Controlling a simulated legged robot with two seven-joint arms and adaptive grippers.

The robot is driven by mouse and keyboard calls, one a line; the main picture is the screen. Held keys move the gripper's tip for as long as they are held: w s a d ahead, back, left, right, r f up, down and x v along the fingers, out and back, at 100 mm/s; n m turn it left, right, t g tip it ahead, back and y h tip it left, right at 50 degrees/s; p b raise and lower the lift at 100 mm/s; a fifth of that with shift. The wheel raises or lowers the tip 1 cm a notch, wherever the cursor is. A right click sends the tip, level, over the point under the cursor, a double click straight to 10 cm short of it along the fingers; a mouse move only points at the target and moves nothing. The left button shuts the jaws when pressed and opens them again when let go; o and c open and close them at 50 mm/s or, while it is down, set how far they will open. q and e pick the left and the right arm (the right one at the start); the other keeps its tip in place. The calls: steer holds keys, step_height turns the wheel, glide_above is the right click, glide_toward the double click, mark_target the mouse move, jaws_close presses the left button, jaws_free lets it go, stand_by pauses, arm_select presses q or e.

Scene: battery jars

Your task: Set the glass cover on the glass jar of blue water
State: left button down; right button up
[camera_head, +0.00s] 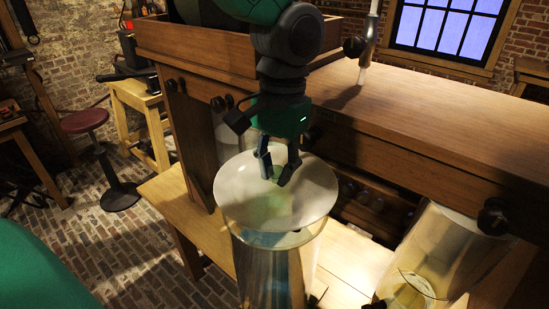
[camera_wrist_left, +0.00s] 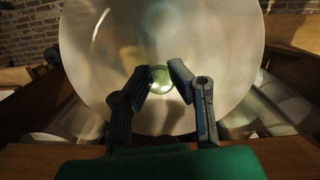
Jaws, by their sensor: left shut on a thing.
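The glass cover (camera_head: 304,190) is a pale, clear round disc with a small knob. My left gripper (camera_head: 276,178) is shut on the knob from above. In the left wrist view the fingers (camera_wrist_left: 162,75) close around the greenish knob (camera_wrist_left: 161,83), and the disc (camera_wrist_left: 215,45) fills much of the picture. The glass jar of blue water (camera_head: 272,272) stands upright below the cover, its blue tint showing through the wall. The cover lies over the jar's mouth and looks slightly above the rim; I cannot tell if they touch. My right gripper is not in view.
A second glass jar (camera_head: 440,255) with yellowish contents stands at the right. A wooden bench (camera_head: 440,110) with a raised shelf runs behind the jars, with dark knobs on its front. A red-topped stool (camera_head: 85,121) stands on the brick floor at the left.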

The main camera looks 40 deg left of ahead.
mark_target(276, 187)
arm_select(q)
step_height(276, 187, down, 3)
steer(key=shift+w+f, duration=0.1)
steer(key=shift+f, duration=0.25)
stand_by(0.4)
stand_by(0.4)
steer(key=shift+f, duration=0.5)
stand_by(0.7)
steer(key=c, duration=1.7)
jaws_free()
steer(key=shift+c, duration=0.2)
steer(key=shift+r, duration=0.1)
